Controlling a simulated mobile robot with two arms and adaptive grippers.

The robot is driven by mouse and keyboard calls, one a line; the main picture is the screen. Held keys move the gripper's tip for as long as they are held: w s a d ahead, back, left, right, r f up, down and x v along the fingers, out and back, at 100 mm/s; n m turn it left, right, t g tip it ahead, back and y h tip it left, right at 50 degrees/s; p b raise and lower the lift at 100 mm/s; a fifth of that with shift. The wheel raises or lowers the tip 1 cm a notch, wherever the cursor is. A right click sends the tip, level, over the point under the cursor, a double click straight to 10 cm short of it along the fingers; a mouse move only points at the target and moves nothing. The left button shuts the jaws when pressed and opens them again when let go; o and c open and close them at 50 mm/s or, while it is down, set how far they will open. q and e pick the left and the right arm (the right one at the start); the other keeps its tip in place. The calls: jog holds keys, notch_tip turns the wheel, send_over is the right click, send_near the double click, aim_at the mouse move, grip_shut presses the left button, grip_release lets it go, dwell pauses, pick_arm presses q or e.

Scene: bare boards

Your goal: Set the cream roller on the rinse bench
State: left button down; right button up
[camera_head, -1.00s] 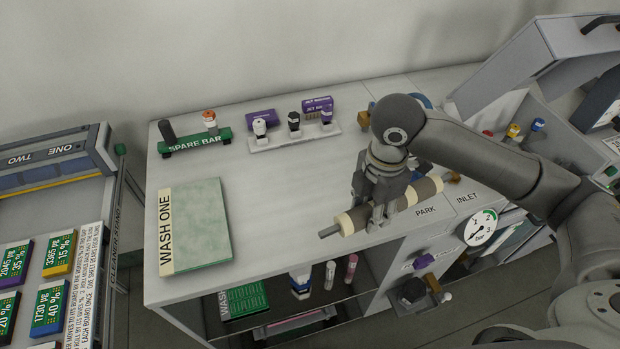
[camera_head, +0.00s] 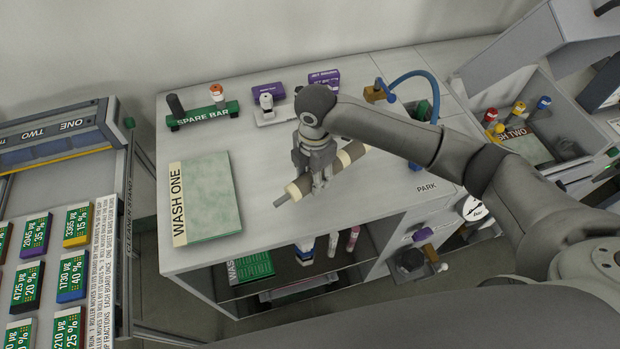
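A roller (camera_head: 349,157) with cream and grey bands and a thin grey end shaft lies slantwise above the white bench top (camera_head: 270,160). My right gripper (camera_head: 320,184) comes down over it from above and is shut around its middle, hiding part of it. The roller is close to the bench surface; I cannot tell whether it touches. No label on the bench that I can read says "rinse". My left gripper is not in view.
A green WASH ONE board (camera_head: 210,195) lies left of the roller. Behind stand a green SPARE BAR (camera_head: 203,116) and a white bar (camera_head: 275,115) with bottles. A blue hose (camera_head: 408,78) arches at the back right. The bench top between board and roller is clear.

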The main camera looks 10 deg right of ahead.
jog(key=shift+w+a+f, duration=0.25)
jog(key=shift+a+f, duration=0.1)
jog(key=shift+f, duration=0.1)
notch_tip(320, 180, down, 2)
jog(key=shift+a+f+p, duration=0.1)
jog(key=shift+f+p, duration=0.15)
jog(key=shift+p, duration=0.1)
jog(key=shift+f, duration=0.45)
jog(key=o, duration=1.1)
jog(key=shift+f, duration=0.15)
notch_tip(320, 180, up, 12)
jog(key=shift+r+b, duration=0.2)
jog(key=shift+b, duration=0.9)
